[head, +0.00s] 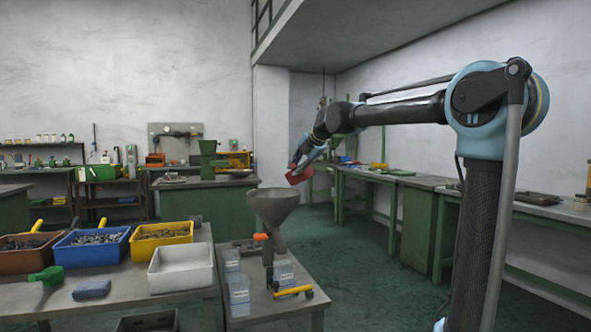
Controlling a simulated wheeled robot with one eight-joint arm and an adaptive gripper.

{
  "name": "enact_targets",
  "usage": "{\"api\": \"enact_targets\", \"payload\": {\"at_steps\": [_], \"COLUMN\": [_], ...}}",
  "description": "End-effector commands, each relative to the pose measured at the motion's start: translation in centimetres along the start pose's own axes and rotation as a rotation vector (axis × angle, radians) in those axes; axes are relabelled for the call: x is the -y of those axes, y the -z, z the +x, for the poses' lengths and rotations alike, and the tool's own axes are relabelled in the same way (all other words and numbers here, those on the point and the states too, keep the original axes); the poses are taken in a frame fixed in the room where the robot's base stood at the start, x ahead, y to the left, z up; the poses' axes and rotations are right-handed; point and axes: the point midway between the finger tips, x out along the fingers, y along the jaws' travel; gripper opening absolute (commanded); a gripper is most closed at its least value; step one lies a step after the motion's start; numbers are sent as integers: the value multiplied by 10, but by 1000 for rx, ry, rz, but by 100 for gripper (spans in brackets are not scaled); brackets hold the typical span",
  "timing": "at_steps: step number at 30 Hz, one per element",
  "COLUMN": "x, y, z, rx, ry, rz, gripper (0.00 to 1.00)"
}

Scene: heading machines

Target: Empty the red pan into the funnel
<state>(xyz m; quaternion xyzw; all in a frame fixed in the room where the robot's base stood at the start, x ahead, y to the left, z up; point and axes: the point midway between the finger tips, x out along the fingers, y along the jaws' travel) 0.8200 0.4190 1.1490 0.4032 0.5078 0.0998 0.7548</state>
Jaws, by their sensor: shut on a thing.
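The red pan (299,175) hangs in the air at the end of my arm, a little above and to the right of the funnel. It looks tilted, and its contents cannot be seen. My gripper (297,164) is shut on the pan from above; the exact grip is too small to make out. The grey funnel (273,205) stands upright on the small table at the centre, its wide mouth facing up. The pan appears apart from the funnel's rim. The inside of the funnel is mostly hidden.
Clear boxes (238,290) and a yellow-handled tool (292,291) lie around the funnel's foot. The left bench holds a brown bin (28,257), a blue bin (92,262), a yellow bin (160,253), a white bin (181,280) and a green scoop (47,276). Green floor (365,285) is open to the right.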

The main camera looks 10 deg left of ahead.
Motion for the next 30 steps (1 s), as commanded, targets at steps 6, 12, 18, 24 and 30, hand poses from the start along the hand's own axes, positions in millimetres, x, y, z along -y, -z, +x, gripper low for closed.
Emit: {"api": "enact_targets", "payload": {"at_steps": [6, 12, 18, 24, 30], "x": [8, 5, 3, 3, 2], "y": [-5, -9, -12, -14, -14], "z": [-1, -8, -12, -15, -15], "rx": [-49, -97, -131, -144, -145], "ry": [-104, -196, -263, -291, -293], "rz": [80, 150, 200, 221, 222], "gripper": [0, 0, 0, 0, 0]}}
